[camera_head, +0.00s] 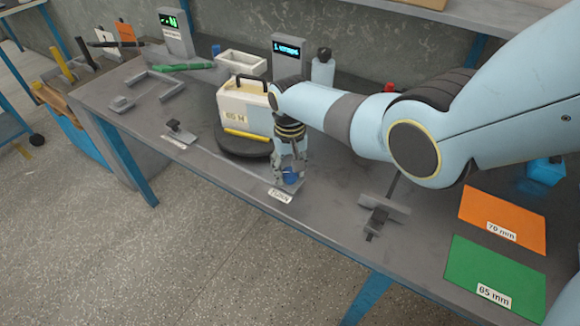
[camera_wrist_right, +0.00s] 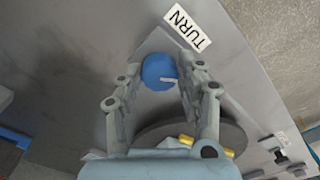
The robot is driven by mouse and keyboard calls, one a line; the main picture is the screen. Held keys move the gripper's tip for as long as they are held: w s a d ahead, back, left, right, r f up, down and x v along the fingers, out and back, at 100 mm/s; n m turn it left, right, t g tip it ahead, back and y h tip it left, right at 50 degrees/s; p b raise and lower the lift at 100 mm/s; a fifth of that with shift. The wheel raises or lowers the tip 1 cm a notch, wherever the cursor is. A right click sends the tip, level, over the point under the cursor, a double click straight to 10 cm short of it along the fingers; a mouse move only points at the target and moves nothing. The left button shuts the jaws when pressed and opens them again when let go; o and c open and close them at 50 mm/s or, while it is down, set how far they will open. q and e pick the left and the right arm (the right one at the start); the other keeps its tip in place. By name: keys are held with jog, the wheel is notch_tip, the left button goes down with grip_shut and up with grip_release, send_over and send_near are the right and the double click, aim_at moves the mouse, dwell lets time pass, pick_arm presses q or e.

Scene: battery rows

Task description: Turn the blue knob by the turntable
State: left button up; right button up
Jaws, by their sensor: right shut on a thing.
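The blue knob (camera_head: 291,177) sits on the bench near its front edge, by a white TURN label (camera_head: 280,195). My right gripper (camera_head: 289,168) points down over it and is shut on it. In the right wrist view the knob (camera_wrist_right: 158,72), with a pale mark on its top, lies between the two fingertips (camera_wrist_right: 160,78), beside the TURN label (camera_wrist_right: 187,26). The dark round turntable (camera_head: 227,145) is just behind and to the left, bearing a cream case marked 60 N (camera_head: 232,112). My left gripper does not show.
A grey fixture (camera_head: 384,212) stands right of the knob, with an orange mat (camera_head: 505,222) and a green mat (camera_head: 492,280) farther right. A small clamp (camera_head: 180,132) is at the left. Two small displays (camera_head: 288,50) stand at the back. The bench front beside the knob is clear.

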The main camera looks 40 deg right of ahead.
aim_at(290, 172)
jog(key=shift+m, duration=0.3)
dwell(0.4)
jog(key=o, duration=1.1)
jog(key=shift+o, duration=0.2)
notch_tip(290, 172, up, 12)
